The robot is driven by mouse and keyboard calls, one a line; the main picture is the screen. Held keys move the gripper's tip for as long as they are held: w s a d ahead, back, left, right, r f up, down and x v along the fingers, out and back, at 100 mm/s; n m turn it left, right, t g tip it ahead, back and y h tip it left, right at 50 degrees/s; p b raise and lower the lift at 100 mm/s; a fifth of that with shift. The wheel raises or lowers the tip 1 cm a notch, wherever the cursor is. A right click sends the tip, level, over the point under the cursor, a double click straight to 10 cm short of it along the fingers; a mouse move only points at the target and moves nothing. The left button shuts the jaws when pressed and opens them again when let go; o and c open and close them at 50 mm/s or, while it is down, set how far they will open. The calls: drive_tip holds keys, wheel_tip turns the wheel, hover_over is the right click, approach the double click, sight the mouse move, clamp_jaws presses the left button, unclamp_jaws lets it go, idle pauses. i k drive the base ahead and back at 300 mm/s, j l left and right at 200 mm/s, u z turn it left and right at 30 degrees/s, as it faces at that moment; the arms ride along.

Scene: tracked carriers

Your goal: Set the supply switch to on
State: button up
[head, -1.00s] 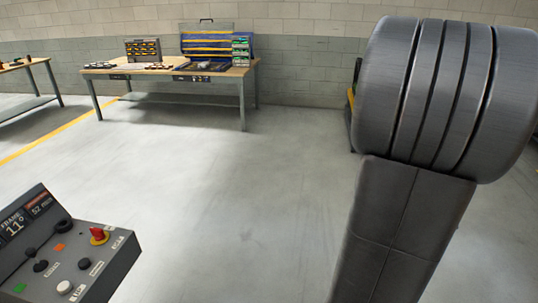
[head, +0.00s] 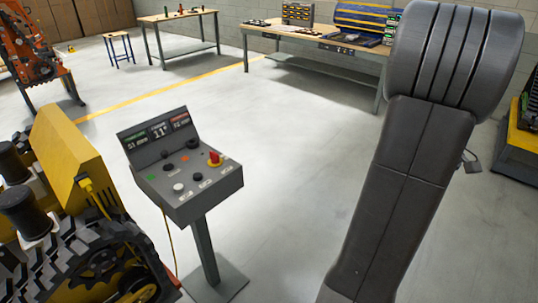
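The control console (head: 205,198), a grey box on a post, stands left of centre. My dark grey arm fills the right side; my gripper is not visible.
A yellow tracked machine (head: 75,160) with black tracks stands close to the console's left. An orange machine (head: 30,50) is at the back left. Workbenches (head: 180,18) line the back wall. A yellow and black machine (head: 520,140) is at the right edge. Open floor lies right of the console.

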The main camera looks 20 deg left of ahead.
sight(214, 156)
drive_tip(key=j+u, duration=0.4)
drive_tip(key=i+j+u, duration=0.15)
drive_tip(key=j+u, duration=0.2)
drive_tip(key=i+j+u, duration=0.15)
drive_tip(key=u, duration=0.25)
drive_tip(key=i+j, duration=0.2)
drive_tip(key=j, duration=0.15)
drive_tip(key=i+j, duration=0.2)
drive_tip(key=j, duration=0.1)
